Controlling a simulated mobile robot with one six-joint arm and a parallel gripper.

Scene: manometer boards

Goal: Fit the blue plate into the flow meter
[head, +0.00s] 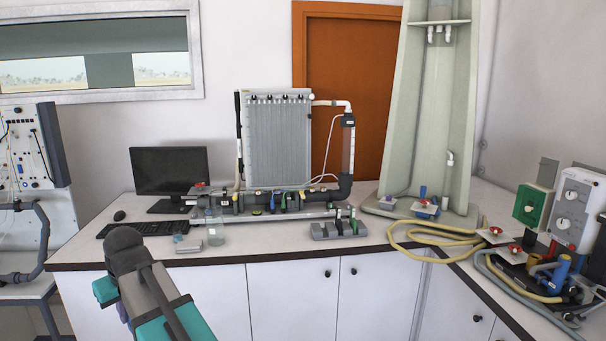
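The flow meter appears to be the bench unit with a grey tube board (277,140) above a dark horizontal pipe (335,192). Small blue and green parts sit along its pipework, and one blue part (283,201) stands near the middle. They are too small to tell whether any is the blue plate. In front, a low grey holder (338,230) carries several small upright pieces, some dark and one green; I cannot make out a blue one for sure. My arm (155,285) reaches up at the lower left, in front of the bench. My gripper is not distinguishable in view.
A glass jar (216,232) and small grey blocks stand left of the holder. A keyboard (143,228) and monitor (169,170) are further left. A yellow hose (435,238) lies coiled on the right, near a tall pale stand (402,150). The counter's front middle is fairly clear.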

